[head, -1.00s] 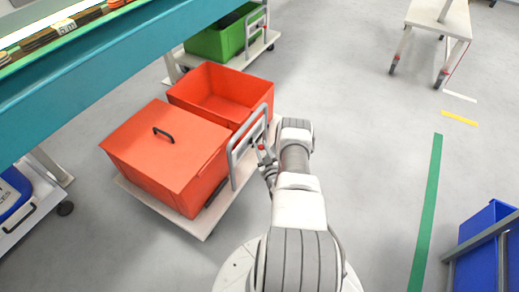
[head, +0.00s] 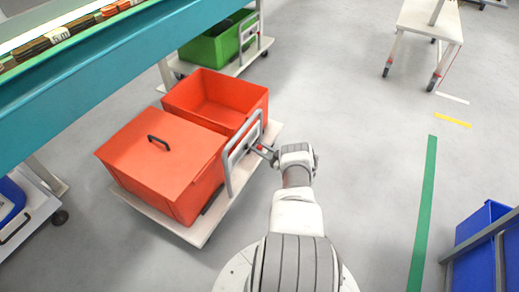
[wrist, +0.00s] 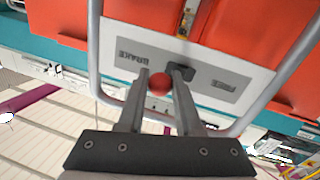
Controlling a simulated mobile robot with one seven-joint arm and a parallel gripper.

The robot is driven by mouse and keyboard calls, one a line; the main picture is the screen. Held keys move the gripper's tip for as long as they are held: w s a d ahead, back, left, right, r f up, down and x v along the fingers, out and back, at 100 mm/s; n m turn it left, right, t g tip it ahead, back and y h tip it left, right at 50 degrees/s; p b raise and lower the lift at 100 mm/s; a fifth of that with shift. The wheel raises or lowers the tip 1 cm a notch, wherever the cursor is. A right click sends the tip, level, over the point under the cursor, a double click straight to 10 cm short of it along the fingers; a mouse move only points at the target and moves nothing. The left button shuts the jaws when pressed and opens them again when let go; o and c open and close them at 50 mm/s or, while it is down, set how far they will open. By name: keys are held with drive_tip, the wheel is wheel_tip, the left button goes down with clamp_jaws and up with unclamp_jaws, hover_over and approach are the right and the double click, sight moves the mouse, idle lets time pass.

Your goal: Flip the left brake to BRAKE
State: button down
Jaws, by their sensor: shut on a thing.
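In the head view a cart (head: 200,238) carries two orange-red bins and has a grey tube handle (head: 228,172) with a pale panel at its right end. In the wrist view the panel (wrist: 245,72) has an upside-down BRAKE label (wrist: 137,56) on the left and another label (wrist: 224,85) on the right. A red ball knob (wrist: 158,83) is in front of the panel, between the two labels. My gripper (wrist: 160,90) is shut on the knob; it also shows small at the handle in the head view (head: 264,151). The lever behind the knob is mostly hidden.
The lidded bin (head: 165,165) and open bin (head: 225,92) fill the cart. A teal conveyor (head: 85,75) runs above left. A green bin (head: 215,45) sits on a cart behind. A blue bin (head: 480,222) stands at lower right.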

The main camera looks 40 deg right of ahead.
drive_tip(key=shift+y, duration=0.3)
drive_tip(key=c, duration=0.6)
unclamp_jaws()
drive_tip(key=p+v, duration=0.2)
drive_tip(key=v, duration=1.5)
drive_tip(key=shift+s+d+r+p, duration=0.1)
drive_tip(key=shift+s+r+p, duration=0.1)
drive_tip(key=shift+p, duration=0.15)
